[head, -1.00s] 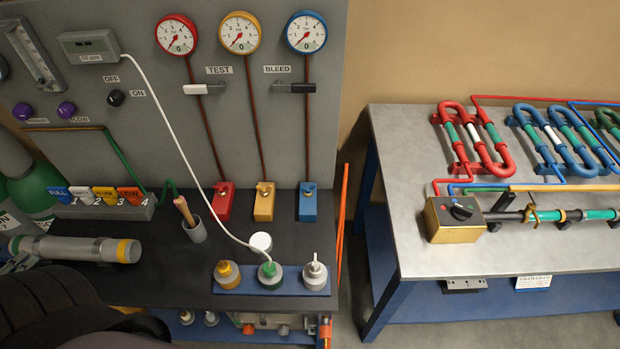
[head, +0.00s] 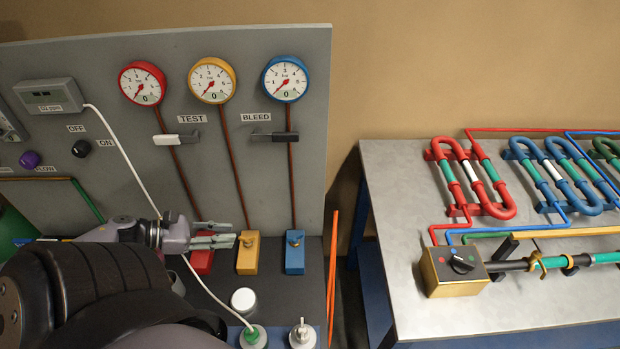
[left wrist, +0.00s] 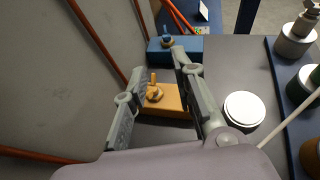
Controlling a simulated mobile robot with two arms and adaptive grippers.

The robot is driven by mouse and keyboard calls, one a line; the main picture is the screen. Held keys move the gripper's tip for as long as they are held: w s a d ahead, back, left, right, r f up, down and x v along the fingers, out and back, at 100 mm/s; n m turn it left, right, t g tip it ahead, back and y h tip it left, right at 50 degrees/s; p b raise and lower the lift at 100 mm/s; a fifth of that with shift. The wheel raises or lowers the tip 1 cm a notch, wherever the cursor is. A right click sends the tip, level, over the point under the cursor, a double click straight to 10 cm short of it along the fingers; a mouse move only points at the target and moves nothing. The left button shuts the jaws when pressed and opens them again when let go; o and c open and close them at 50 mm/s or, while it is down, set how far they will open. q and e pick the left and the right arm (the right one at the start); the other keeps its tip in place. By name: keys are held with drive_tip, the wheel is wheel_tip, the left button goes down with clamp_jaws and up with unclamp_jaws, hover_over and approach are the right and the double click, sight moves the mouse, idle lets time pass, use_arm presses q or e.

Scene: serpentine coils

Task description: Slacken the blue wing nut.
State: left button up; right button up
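My left gripper (head: 232,234) comes in from the left over the red block and points right toward the yellow block (head: 247,258). Its two fingers are apart with nothing between them in the left wrist view (left wrist: 155,90). The blue wing nut is beyond the fingertips, untouched. My right gripper is not in view.
The panel (head: 240,130) with gauges and TEST and BLEED levers rises behind the blocks. A white round cap (head: 243,300) and bottles, one with a white cable, stand in front. A second table (head: 400,200) with coils is at right, across a gap.

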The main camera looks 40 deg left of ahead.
use_arm(q)
drive_tip(key=d, duration=0.1)
drive_tip(key=b, duration=0.6)
approach(289, 237)
drive_tip(key=x, duration=0.3)
drive_tip(key=b+x, duration=0.5)
drive_tip(key=x, duration=0.1)
drive_tip(key=shift+w, duration=0.1)
drive_tip(key=shift+w+d+b, duration=0.25)
drive_tip(key=shift+w+b, duration=0.05)
drive_tip(key=shift+w, duration=0.05)
drive_tip(key=c, duration=0.5)
drive_tip(key=shift+w, duration=0.1)
clamp_jaws()
